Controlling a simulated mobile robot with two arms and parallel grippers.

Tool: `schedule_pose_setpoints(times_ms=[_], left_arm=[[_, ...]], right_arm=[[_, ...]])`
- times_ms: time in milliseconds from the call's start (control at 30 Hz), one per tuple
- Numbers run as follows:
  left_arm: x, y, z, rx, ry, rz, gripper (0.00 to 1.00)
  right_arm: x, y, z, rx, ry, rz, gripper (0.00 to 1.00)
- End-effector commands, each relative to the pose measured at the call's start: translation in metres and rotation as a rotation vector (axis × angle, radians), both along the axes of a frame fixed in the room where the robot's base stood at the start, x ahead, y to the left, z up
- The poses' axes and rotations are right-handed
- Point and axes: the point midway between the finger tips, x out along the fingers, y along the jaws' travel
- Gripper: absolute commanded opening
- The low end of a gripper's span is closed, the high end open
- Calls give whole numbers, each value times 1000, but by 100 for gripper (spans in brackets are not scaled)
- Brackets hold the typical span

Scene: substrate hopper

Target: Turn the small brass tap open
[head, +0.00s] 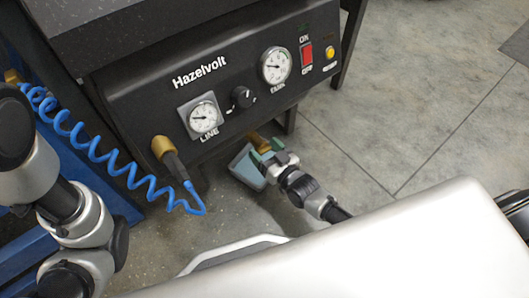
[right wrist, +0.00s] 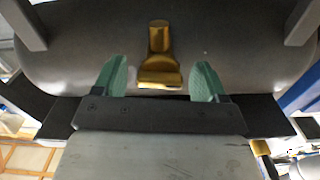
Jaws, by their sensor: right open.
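The small brass tap (right wrist: 159,72) hangs from a dark grey rounded body (right wrist: 90,45) in the right wrist view. Its narrow stem widens into a flat handle. My right gripper (right wrist: 160,82) is open, with its two green fingers apart, one on each side of the handle, and a visible gap on both sides. In the head view a bit of the brass tap (head: 257,139) shows under the black panel, just beyond my right gripper (head: 267,153), which hides part of it. My left arm shows at the left, but its gripper is out of view.
The black Hazelvolt panel (head: 235,100) carries two gauges, a black knob (head: 243,97) and a red switch (head: 306,57). A brass fitting (head: 162,147) and a coiled blue hose (head: 110,165) are at the left. Tiled floor (head: 410,100) is open at the right.

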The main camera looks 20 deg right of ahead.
Motion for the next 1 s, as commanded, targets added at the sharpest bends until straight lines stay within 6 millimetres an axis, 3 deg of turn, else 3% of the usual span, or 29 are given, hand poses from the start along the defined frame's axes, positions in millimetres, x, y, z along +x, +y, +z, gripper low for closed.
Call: schedule_pose_setpoints(times_ms=[333, 667, 1000], left_arm=[[0, 0, -2, 1, 0, 0, 43], [0, 0, -2, 1, 0, 0, 43], [0, 0, 12, 1, 0, 0, 43]], right_arm=[[5, 1, 0, -1, 2, -1, 72], [4, 1, 0, 0, 2, 0, 23], [4, 2, 1, -134, -45, 0, 23]])
